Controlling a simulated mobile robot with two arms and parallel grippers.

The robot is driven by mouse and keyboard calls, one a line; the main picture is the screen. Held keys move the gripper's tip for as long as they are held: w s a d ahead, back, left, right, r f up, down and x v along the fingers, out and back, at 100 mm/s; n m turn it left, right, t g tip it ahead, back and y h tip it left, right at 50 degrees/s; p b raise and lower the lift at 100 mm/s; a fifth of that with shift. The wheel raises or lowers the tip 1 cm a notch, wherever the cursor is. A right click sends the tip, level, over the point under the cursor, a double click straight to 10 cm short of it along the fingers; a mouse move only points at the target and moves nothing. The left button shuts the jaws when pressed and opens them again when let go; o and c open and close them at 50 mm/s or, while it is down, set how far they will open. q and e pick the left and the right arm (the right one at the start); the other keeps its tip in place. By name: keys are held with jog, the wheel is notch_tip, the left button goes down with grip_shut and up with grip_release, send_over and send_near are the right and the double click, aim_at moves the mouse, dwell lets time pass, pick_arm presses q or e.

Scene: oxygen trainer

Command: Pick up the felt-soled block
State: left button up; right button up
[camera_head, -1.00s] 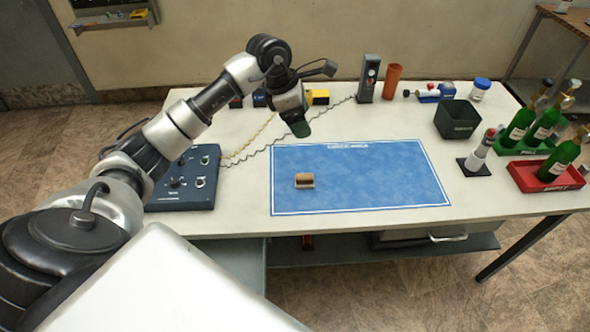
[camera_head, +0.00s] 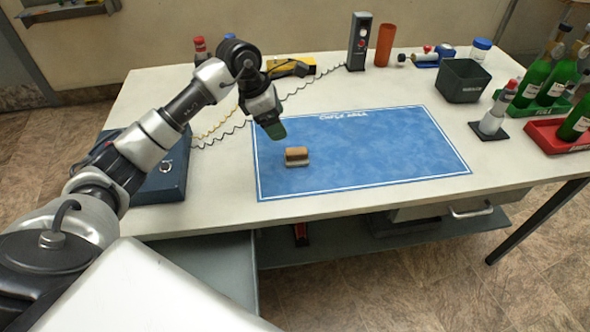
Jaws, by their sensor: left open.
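The felt-soled block (camera_head: 297,156) is small, with a tan-orange top and a paler grey lower part. It sits on the blue mat (camera_head: 390,150), left of the mat's middle. My left gripper (camera_head: 276,132) is above the mat's left part, up and to the left of the block in the picture. It is apart from the block and holds nothing that I can see. Its fingers are seen from behind and look dark green. My right gripper is not in view.
A dark blue control box (camera_head: 150,178) stands at the table's left, partly behind my left arm. A dark open bin (camera_head: 462,80), an orange cup (camera_head: 385,45) and an upright grey device (camera_head: 359,42) stand at the back. Green bottles stand in a red tray (camera_head: 548,136) and a green tray at right.

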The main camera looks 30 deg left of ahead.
aim_at(296, 150)
pick_arm(q)
jog(key=x, duration=0.6)
jog(key=shift+f, duration=0.25)
jog(key=shift+p+x, duration=0.45)
jog(key=shift+x, duration=2.25)
jog(key=shift+w+d+r, duration=0.1)
jog(key=shift+w+d, duration=0.05)
jog(key=shift+d, duration=0.05)
jog(key=shift+c, duration=0.3)
jog(key=c, duration=0.9)
